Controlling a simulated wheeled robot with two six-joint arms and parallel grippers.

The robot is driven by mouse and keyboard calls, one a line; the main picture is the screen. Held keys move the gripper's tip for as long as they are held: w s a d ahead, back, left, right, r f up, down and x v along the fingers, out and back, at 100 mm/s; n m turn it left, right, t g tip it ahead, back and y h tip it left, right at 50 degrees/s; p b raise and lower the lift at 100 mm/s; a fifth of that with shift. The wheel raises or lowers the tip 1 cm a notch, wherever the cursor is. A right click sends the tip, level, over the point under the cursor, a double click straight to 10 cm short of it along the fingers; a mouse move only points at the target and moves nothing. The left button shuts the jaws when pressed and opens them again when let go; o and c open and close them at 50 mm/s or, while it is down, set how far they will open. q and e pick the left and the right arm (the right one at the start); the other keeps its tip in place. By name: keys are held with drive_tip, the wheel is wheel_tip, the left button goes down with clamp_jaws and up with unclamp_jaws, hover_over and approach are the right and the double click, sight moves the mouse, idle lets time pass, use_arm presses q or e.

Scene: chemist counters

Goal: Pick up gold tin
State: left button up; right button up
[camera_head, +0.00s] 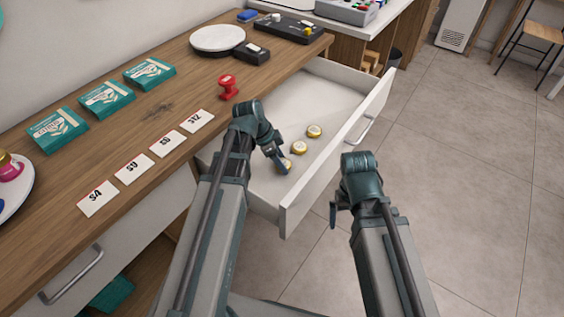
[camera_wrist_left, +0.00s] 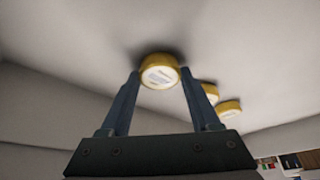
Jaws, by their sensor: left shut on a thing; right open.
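Three small round gold tins with pale lids lie in a row in an open white drawer. The nearest gold tin (camera_head: 287,163) is at my left gripper (camera_head: 281,160), whose fingers are shut on it; the gripper partly hides it in the head view. In the left wrist view this gold tin (camera_wrist_left: 159,71) sits between the two fingertips of my left gripper (camera_wrist_left: 159,82). The middle gold tin (camera_head: 299,147) and the far gold tin (camera_head: 314,131) lie apart from the gripper. My right gripper (camera_head: 340,208) is open and empty, outside the drawer.
The drawer's front wall (camera_head: 335,156) stands between my two arms. On the wooden counter are number cards (camera_head: 134,169), green boxes (camera_head: 107,97), a red stamp (camera_head: 228,87) and a round white plate (camera_head: 217,38). The drawer's far part is bare; open floor lies right.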

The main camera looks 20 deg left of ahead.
wheel_tip(320, 180, up, 10)
drive_tip(key=p, duration=0.9)
drive_tip(key=shift+p, duration=0.35)
drive_tip(key=shift+c, duration=0.3)
